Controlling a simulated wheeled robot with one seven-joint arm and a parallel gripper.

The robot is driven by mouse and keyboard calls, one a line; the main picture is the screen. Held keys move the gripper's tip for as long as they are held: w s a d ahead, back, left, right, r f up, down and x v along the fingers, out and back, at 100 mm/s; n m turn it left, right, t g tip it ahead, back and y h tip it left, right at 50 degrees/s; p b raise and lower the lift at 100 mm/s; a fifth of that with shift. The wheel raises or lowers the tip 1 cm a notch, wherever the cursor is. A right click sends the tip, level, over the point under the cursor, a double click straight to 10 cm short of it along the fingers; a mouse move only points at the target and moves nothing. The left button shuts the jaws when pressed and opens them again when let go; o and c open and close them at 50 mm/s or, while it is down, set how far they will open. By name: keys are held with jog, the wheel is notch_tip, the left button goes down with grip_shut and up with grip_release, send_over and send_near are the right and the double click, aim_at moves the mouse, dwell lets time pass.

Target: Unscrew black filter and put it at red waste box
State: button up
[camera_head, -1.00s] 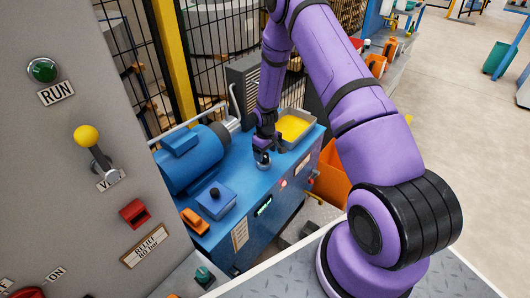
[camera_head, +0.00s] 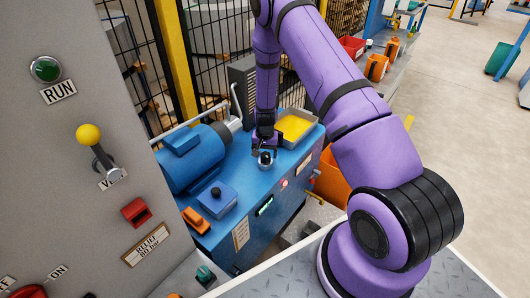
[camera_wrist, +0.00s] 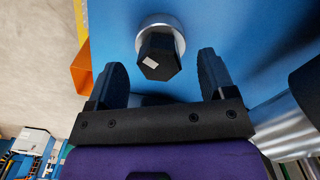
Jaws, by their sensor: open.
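The black filter (camera_wrist: 160,57) is a hexagonal cap with a small white label, seated on a round silver base on the blue unit. It also shows in the head view (camera_head: 265,158), small and dark, below my gripper (camera_head: 266,143). In the wrist view my gripper (camera_wrist: 160,78) is open, its two black fingers apart with nothing between them. The filter lies ahead, between the finger lines and apart from both. A red box (camera_head: 351,46) stands on the bench in the back. An orange bin (camera_head: 330,182) stands beside the blue unit, partly hidden by my arm.
A tray with yellow contents (camera_head: 297,126) sits right of my gripper. A blue motor (camera_head: 192,160) stands on the left, with a blue box (camera_head: 215,198) in front. A grey control panel (camera_head: 80,160) fills the left side. A black mesh fence stands behind.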

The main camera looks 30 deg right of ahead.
aim_at(265, 155)
jog(key=shift+f, duration=1.7)
grip_shut()
jog(key=shift+w+g+y, duration=0.1)
jog(key=shift+g+y, duration=0.2)
jog(key=shift+g, duration=0.1)
jog(key=shift+d, duration=0.1)
jog(key=n, duration=0.3)
jog(key=shift+d+n, duration=0.1)
jog(key=shift+n, duration=0.2)
jog(key=shift+r, duration=0.1)
jog(key=shift+r, duration=0.5)
jog(key=shift+r, duration=1.05)
